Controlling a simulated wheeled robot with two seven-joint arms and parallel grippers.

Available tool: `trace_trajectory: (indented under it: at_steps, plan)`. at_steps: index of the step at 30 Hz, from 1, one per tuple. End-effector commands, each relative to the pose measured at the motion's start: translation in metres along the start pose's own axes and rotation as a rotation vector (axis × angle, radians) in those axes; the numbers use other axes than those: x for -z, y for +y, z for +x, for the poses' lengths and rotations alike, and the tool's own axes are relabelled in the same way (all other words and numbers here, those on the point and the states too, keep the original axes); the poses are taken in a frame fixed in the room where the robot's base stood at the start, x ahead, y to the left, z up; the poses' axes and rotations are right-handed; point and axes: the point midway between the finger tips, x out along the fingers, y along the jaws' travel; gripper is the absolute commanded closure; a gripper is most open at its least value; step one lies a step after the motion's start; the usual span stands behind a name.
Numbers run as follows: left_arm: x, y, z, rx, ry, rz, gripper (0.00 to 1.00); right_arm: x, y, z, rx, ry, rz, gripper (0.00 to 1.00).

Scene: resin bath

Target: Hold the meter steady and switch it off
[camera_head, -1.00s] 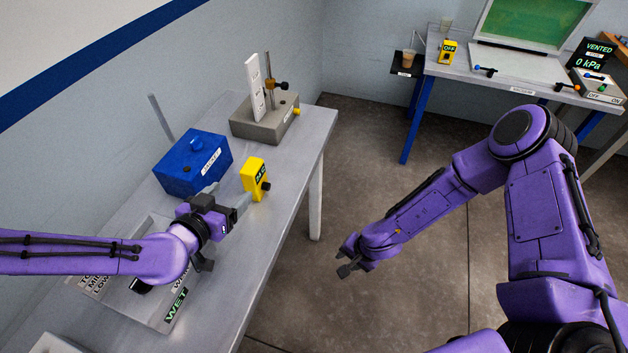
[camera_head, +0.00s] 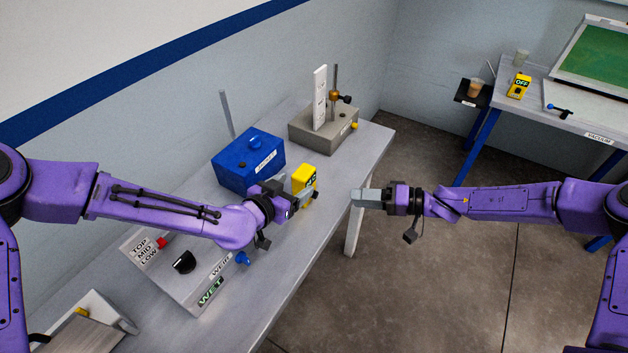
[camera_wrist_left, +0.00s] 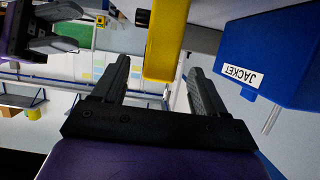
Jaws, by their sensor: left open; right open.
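The yellow meter (camera_head: 305,174) stands upright on the bench, with a dark display on the side facing right. My left gripper (camera_head: 296,195) is open and low at the meter, partly covering its lower part. In the left wrist view the meter (camera_wrist_left: 165,40) lies in line with the gap between the open left fingers (camera_wrist_left: 158,70), with gaps on both sides; a black knob (camera_wrist_left: 143,18) sticks out from it. My right gripper (camera_head: 360,198) is open and empty, off the bench edge to the right of the meter, pointing at it. It also shows in the left wrist view (camera_wrist_left: 50,32).
A blue JACKET box (camera_head: 248,160) stands close behind my left gripper. A grey stand (camera_head: 323,130) is further back. A control box (camera_head: 205,265) with a black knob is in front. The floor between the bench and the vacuum table (camera_head: 560,125) is clear.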

Motion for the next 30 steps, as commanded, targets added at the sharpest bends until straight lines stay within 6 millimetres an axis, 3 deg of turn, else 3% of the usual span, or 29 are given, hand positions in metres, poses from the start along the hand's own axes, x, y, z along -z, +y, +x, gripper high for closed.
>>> trace_trajectory:
  at_steps: [3, 9, 19, 20, 25, 30]
  plan:
    - [-0.001, 0.000, 0.027, 0.000, -0.002, 0.000, 0.28, 0.000, 0.000, 0.000, 0.000, -0.001, 0.001, 0.57]
    - [0.000, 0.000, 0.054, 0.000, -0.001, 0.000, 0.28, 0.000, 0.000, 0.000, -0.001, -0.001, 0.002, 0.57]
    - [0.000, 0.000, 0.059, 0.000, -0.001, 0.000, 0.28, 0.000, 0.000, 0.000, -0.001, -0.001, 0.002, 0.57]
    - [0.000, 0.000, 0.059, 0.000, -0.001, 0.000, 0.34, 0.000, 0.000, 0.000, -0.001, -0.001, 0.002, 0.57]
    - [0.000, 0.000, 0.059, 0.000, -0.001, 0.000, 0.89, 0.000, 0.000, 0.000, -0.001, -0.001, 0.002, 0.57]
    - [0.000, 0.000, 0.059, 0.000, -0.001, 0.000, 0.89, 0.000, 0.000, 0.000, -0.001, -0.001, 0.002, 0.57]
